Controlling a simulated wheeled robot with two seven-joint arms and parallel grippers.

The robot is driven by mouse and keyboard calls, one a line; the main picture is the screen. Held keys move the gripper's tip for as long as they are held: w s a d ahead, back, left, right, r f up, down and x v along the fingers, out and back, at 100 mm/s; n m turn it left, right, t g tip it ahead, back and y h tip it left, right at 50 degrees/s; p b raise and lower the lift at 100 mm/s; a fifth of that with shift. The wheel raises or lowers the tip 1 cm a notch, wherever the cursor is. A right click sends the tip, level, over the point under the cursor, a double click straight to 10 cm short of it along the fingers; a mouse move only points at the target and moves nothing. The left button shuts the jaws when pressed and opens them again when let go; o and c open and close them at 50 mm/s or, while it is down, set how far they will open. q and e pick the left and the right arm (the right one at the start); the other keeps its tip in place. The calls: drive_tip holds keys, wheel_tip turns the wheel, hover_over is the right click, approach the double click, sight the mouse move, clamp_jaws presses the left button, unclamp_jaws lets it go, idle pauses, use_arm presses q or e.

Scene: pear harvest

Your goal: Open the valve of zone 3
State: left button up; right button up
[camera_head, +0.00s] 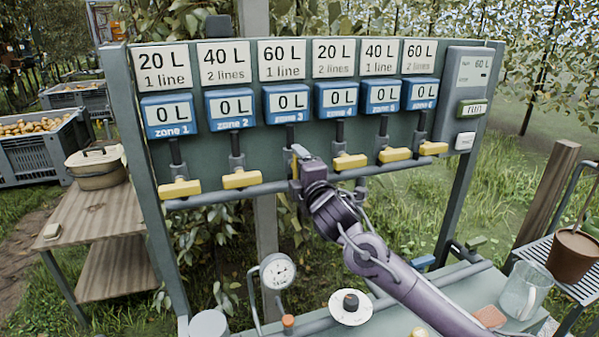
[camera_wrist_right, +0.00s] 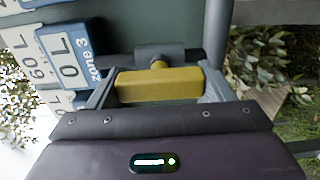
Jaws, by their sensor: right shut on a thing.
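The zone 3 meter (camera_head: 287,102) reads 0 L, under a card saying 60 L, 1 line. My right gripper (camera_head: 298,165) is at the zone 3 valve and hides its handle in the head view. In the right wrist view the yellow zone 3 handle (camera_wrist_right: 158,84) sits between my right gripper's fingers (camera_wrist_right: 158,90), which are shut on its two ends. The handle lies along its dark pipe stem, unlike the other yellow handles, which lie across theirs. My left gripper is not in view.
Neighbouring yellow handles of zone 2 (camera_head: 242,179) and zone 4 (camera_head: 349,161) stand close on either side. A control box (camera_head: 466,95) with a run button is at the panel's right. Below are a pressure gauge (camera_head: 278,271), a white disc (camera_head: 350,308) and a glass mug (camera_head: 523,290).

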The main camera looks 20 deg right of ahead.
drive_tip(key=shift+f, duration=0.1)
drive_tip(key=o, duration=1)
drive_tip(key=shift+s, duration=0.1)
drive_tip(key=shift+s, duration=0.25)
drive_tip(key=s+b, duration=0.2)
drive_tip(key=s, duration=0.5)
drive_tip(key=shift+d, duration=0.1)
